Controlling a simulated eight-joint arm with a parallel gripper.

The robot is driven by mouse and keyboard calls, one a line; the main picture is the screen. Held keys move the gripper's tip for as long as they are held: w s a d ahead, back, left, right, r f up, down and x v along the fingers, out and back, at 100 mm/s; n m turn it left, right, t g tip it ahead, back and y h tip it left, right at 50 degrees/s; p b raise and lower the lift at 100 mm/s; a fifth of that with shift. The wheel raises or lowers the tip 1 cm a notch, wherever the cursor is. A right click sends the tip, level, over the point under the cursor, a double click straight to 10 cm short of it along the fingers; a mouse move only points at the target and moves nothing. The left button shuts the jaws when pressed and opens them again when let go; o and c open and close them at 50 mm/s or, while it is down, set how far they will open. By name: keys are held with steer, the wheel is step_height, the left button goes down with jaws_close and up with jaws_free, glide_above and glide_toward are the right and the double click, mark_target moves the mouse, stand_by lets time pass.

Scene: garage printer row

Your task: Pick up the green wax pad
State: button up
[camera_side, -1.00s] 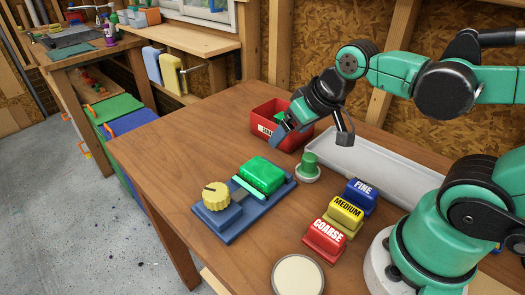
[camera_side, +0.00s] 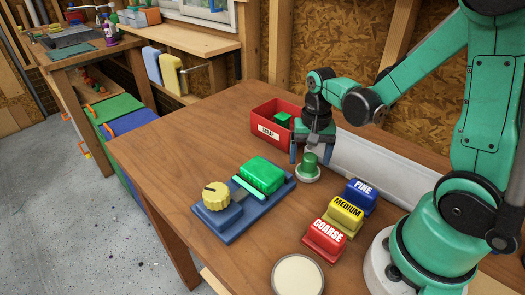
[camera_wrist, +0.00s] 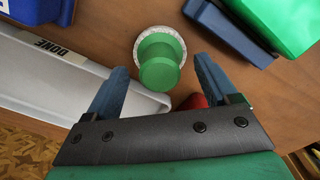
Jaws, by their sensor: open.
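The green wax pad, a green knob on a round white fuzzy base, stands upright on the wooden table in the side view (camera_side: 309,165). It also shows in the wrist view (camera_wrist: 160,65), its knob about midway between the fingertips and just beyond them. My gripper (camera_side: 313,150) points down over the pad, fingers apart and empty. Its two blue fingers also show in the wrist view (camera_wrist: 162,62). I cannot tell whether a finger touches the knob.
A red scrap bin (camera_side: 263,131) holding something green stands behind the gripper. A grey tray (camera_side: 375,170) marked DONE in the wrist view lies along the back. A blue fixture (camera_side: 225,228) with a green block (camera_side: 262,175) is at left. Blue, yellow and red blocks (camera_side: 343,213) stand in front.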

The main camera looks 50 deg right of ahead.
mark_target(310, 156)
steer(key=shift+f, duration=0.9)
jaws_close()
steer(key=shift+r, duration=0.1)
step_height(310, 156, up, 20)
stand_by(0.3)
steer(key=c, duration=0.7)
jaws_free()
jaws_close()
